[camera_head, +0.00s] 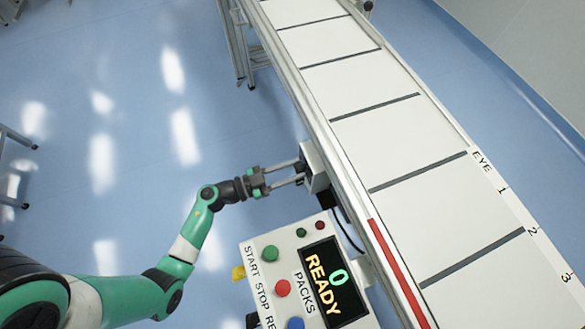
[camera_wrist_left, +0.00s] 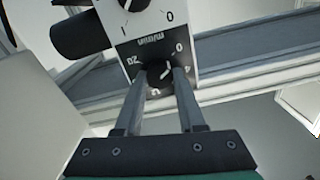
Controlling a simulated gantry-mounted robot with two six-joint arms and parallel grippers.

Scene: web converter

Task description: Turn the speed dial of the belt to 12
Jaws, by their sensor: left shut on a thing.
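The speed dial (camera_wrist_left: 159,73) is a black knob on the lower part of a light box in the left wrist view, with numbers printed around it. A pale mark shows on the knob, but I cannot tell its exact reading. My left gripper (camera_head: 300,172) has reached the box (camera_head: 315,164) on the side of the belt (camera_head: 360,105) in the head view. In the left wrist view, the fingers of my left gripper (camera_wrist_left: 162,80) are shut on the dial, one on each side. The dial is hidden in the head view. My right gripper is not in view.
A second black knob (camera_wrist_left: 136,4) marked I and 0 sits above the dial. The blue floor (camera_head: 130,130) is open to the left.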

